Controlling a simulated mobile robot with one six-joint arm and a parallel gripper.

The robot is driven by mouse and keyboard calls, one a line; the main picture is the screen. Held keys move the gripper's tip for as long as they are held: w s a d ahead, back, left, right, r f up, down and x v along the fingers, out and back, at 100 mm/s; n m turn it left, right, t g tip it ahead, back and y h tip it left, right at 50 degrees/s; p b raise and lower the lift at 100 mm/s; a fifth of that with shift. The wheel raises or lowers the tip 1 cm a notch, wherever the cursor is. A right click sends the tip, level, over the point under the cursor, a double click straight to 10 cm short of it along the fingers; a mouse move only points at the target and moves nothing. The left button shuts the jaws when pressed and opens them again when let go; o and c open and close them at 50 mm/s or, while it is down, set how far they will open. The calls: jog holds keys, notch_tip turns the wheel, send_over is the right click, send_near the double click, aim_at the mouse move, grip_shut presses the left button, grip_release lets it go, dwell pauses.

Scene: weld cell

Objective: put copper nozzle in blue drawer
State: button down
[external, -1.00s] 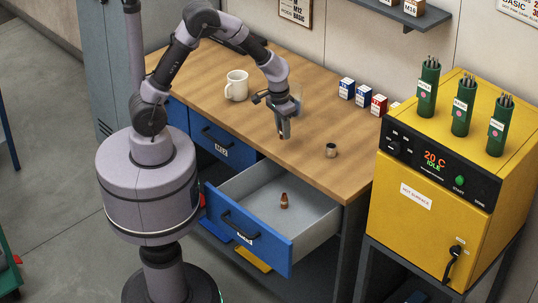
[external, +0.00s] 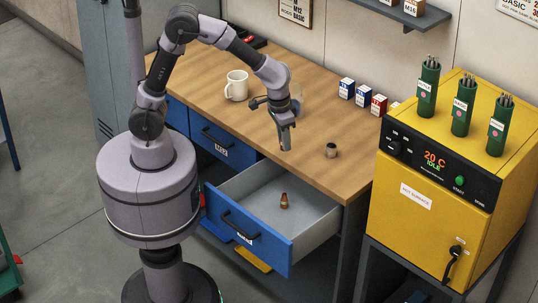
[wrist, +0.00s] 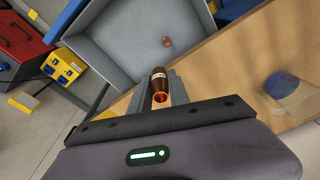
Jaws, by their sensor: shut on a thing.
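In the external view my gripper (external: 286,146) points down above the bench's front edge, just behind the open drawer, and the held nozzle cannot be made out there. The blue-fronted drawer (external: 242,236) is pulled out; its grey inside also shows in the wrist view (wrist: 120,45). A small copper-brown piece (external: 284,201) stands on the drawer's floor, also seen in the wrist view (wrist: 167,42).
A dark metal cup-like part (external: 331,150) stands on the wooden bench (external: 215,107), right of my gripper. A white mug (external: 237,86) and small boxes (external: 362,95) stand farther back. A yellow oven (external: 425,215) is at the right. Most of the drawer floor is clear.

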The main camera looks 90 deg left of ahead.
jog(key=m+b, duration=0.1)
jog(key=m, duration=0.1)
send_over(286, 229)
jog(key=f, duration=0.1)
jog(key=f+b, duration=0.1)
jog(key=f, duration=0.8)
jog(key=f+b, duration=0.2)
jog(key=f, duration=0.6)
jog(key=f+b, duration=0.1)
jog(key=f, duration=0.8)
jog(key=shift+s+d+f, duration=0.1)
jog(key=shift+s+f, duration=0.25)
jog(key=shift+r, duration=0.2)
jog(key=shift+f, duration=0.15)
jog(key=c, duration=1.7)
grip_release()
jog(key=shift+b, duration=0.35)
jog(key=o, duration=0.5)
jog(key=shift+c, duration=0.2)
